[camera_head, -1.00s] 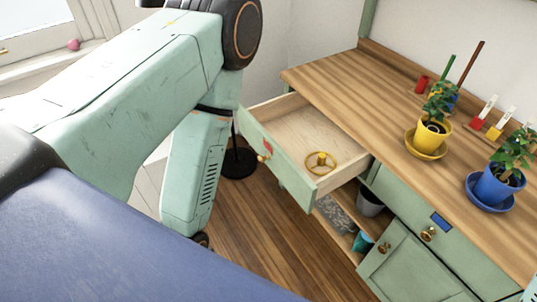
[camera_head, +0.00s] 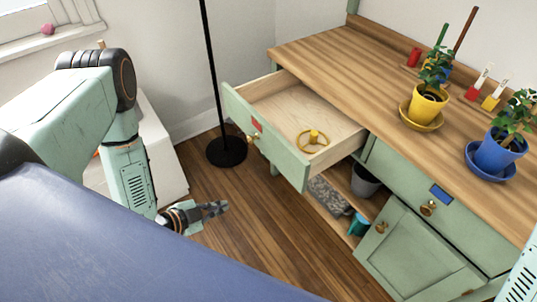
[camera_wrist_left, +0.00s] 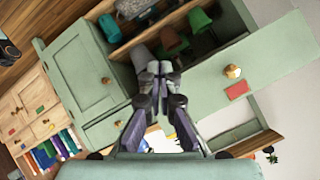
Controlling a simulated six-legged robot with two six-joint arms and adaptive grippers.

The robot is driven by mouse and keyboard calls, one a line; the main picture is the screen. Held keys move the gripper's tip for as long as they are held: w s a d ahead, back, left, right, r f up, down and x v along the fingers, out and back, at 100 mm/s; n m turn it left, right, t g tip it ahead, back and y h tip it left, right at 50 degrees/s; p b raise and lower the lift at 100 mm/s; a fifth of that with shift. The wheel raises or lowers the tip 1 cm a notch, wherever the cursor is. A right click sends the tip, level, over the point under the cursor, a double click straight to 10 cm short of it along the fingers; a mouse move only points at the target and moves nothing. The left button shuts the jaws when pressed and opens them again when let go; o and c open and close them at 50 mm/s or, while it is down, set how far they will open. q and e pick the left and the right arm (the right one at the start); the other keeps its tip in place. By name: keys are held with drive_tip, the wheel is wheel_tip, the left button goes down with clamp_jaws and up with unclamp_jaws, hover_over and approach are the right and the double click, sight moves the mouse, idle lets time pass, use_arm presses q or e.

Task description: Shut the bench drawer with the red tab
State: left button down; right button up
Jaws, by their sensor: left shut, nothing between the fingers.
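The bench drawer with the red tab (camera_head: 257,126) stands pulled well out of the green bench (camera_head: 372,170). A yellow wheel-shaped object (camera_head: 313,139) lies inside it. The drawer front has a brass knob (camera_head: 250,138); the knob also shows in the left wrist view (camera_wrist_left: 233,72), beside the red tab (camera_wrist_left: 237,90). My left gripper (camera_head: 222,208) is shut and empty, low in front of the drawer and apart from it. Its closed fingers show in the left wrist view (camera_wrist_left: 153,70). My right gripper is not in view.
A yellow pot (camera_head: 427,104) and a blue pot (camera_head: 498,152) with plants stand on the wooden benchtop (camera_head: 350,80). A second drawer with a blue tab (camera_head: 440,194) is shut. A black stand base (camera_head: 226,151) is on the floor left of the open drawer. A grey bucket (camera_head: 365,182) sits below.

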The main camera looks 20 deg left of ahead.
use_arm(q)
drive_tip(key=w+a+r+m+t+h, duration=0.1)
drive_tip(key=w+r+m+t+h, duration=0.1)
drive_tip(key=w+r+m+t, duration=0.3)
drive_tip(key=m+h, duration=0.3)
drive_tip(key=m, duration=0.5)
approach(278, 146)
drive_tip(key=b+x, duration=0.4)
drive_tip(key=x, duration=0.2)
drive_tip(key=shift+w+d, duration=0.15)
drive_tip(key=shift+w, duration=0.2)
